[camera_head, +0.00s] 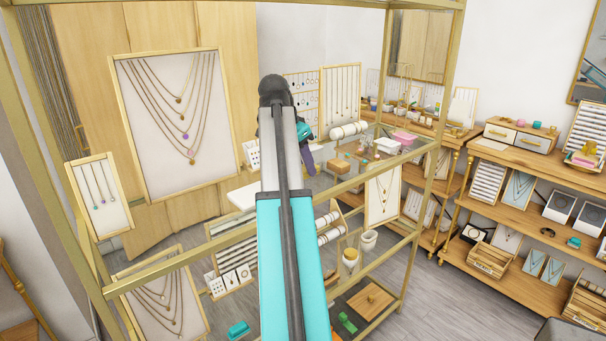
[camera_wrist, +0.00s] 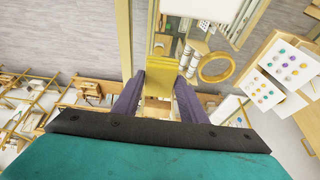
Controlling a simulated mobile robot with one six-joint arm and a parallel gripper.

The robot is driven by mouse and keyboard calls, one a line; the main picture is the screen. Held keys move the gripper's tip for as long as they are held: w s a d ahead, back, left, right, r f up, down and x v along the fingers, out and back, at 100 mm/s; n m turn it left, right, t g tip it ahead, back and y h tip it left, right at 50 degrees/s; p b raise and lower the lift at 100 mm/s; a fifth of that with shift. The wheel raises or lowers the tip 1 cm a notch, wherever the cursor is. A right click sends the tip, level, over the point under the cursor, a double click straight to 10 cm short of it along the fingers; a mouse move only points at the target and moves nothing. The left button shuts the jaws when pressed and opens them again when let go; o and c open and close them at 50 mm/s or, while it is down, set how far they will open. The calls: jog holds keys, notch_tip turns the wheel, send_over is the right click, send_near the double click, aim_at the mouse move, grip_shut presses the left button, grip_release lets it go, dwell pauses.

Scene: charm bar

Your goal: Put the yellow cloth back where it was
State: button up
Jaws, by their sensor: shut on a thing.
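A yellow cloth (camera_wrist: 158,82) shows in the wrist view as a small flat folded piece between the two purple fingers of my gripper (camera_wrist: 160,95). My gripper is shut on it. In the head view my gripper (camera_head: 307,162) is at the far end of my arm, near the glass upper shelf of the gold-framed rack. My arm hides part of the rack there, and I cannot make out the held cloth in that view.
The gold-framed rack (camera_head: 412,200) has posts and rails around my arm. A framed necklace board (camera_head: 130,120) stands on the left. White rolls (camera_head: 349,130) and a pink box (camera_head: 404,138) are beyond my gripper. Wooden shelves (camera_head: 490,195) with jewellery stand at right. In the wrist view, a gold ring (camera_wrist: 215,68) is right of the cloth.

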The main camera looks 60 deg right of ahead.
notch_tip(320, 180, down, 2)
jog(key=shift+s+a+p, duration=0.1)
jog(key=shift+p, duration=0.3)
jog(key=shift+f, duration=0.7)
jog(key=shift+f, duration=0.15)
jog(key=o, duration=0.9)
jog(key=shift+b+v, duration=0.95)
jog(key=shift+v, duration=5.2)
